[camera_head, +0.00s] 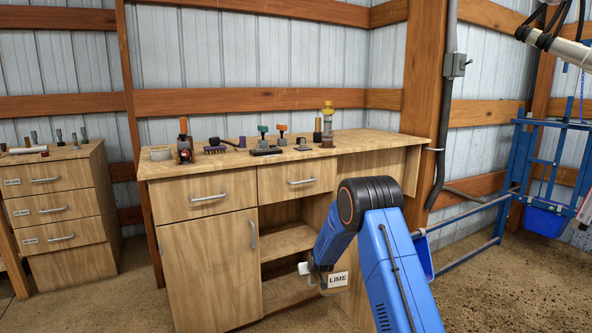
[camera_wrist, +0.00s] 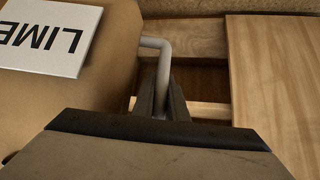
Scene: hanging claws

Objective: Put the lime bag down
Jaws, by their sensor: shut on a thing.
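The lime bag (camera_wrist: 112,85) is a tan, rounded bag with a white LIME label (camera_wrist: 50,37), filling the left of the wrist view. In the head view the LIME label (camera_head: 338,280) shows low in front of the workbench, beside my blue arm. My arm hides much of the bag there. I cannot tell what is beneath the bag.
A wooden workbench (camera_head: 205,264) with drawers, a door and open shelves (camera_head: 287,242) stands ahead. Several small tools and knobs stand on its top. A drawer cabinet (camera_head: 65,208) is at left. A blue rack (camera_head: 545,160) with a blue bin (camera_head: 546,221) is at right. Bare floor shows at lower right.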

